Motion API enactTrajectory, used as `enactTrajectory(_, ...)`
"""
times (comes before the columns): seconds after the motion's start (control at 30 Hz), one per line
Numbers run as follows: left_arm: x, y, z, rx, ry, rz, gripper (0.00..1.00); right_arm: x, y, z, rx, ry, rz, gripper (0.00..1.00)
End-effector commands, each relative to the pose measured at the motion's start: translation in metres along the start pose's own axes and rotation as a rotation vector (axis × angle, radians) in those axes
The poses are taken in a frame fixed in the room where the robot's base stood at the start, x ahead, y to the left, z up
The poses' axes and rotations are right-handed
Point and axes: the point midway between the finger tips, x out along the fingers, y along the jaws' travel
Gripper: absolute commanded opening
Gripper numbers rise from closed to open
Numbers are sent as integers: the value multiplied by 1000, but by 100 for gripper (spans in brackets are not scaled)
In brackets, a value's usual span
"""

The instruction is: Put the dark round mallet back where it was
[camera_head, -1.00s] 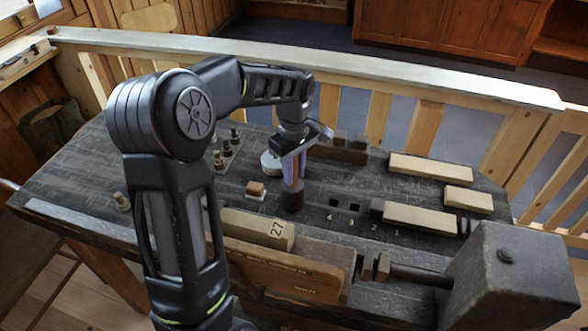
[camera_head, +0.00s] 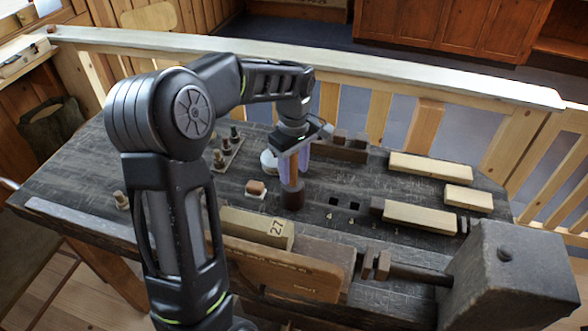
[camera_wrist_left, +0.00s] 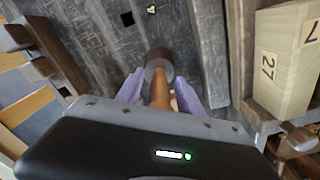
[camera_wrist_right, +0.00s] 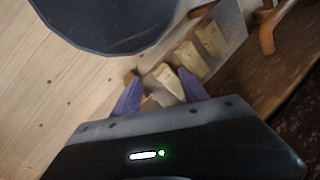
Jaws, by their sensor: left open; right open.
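The dark round mallet (camera_head: 292,197) stands head down on the bench top, its lighter wooden handle pointing up. In the left wrist view its dark head (camera_wrist_left: 158,60) shows beyond the orange-brown handle. My left gripper (camera_head: 293,165) is open, with its pale purple fingers on either side of the handle and the head below the fingertips. Whether a finger still touches the handle I cannot tell. My right gripper (camera_wrist_right: 160,92) shows only in the right wrist view, open and empty, away from the mallet.
Two dark square holes (camera_head: 333,199) lie right of the mallet, near small numerals. Pale blocks (camera_head: 430,167) lie farther right. A block marked 27 (camera_head: 258,226) is in front. A spool rack (camera_head: 228,152) and an orange-topped block (camera_head: 256,188) are left. A rail (camera_head: 400,80) runs behind.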

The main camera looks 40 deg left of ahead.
Motion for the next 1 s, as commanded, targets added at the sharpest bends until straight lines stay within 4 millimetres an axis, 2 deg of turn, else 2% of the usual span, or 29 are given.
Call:
enactTrajectory(0.17,-27,1,0,0,2,6,44,4,1,0,-1,1,-1,52)
enactTrajectory(0.53,-101,1,0,1,1,3,44,4,1,-1,-1,2,-2,52)
enactTrajectory(0.7,-113,0,0,0,0,1,44,3,1,0,-1,1,-1,52)
enactTrajectory(1.0,-114,0,0,0,0,1,44,3,1,0,-1,1,-1,52)
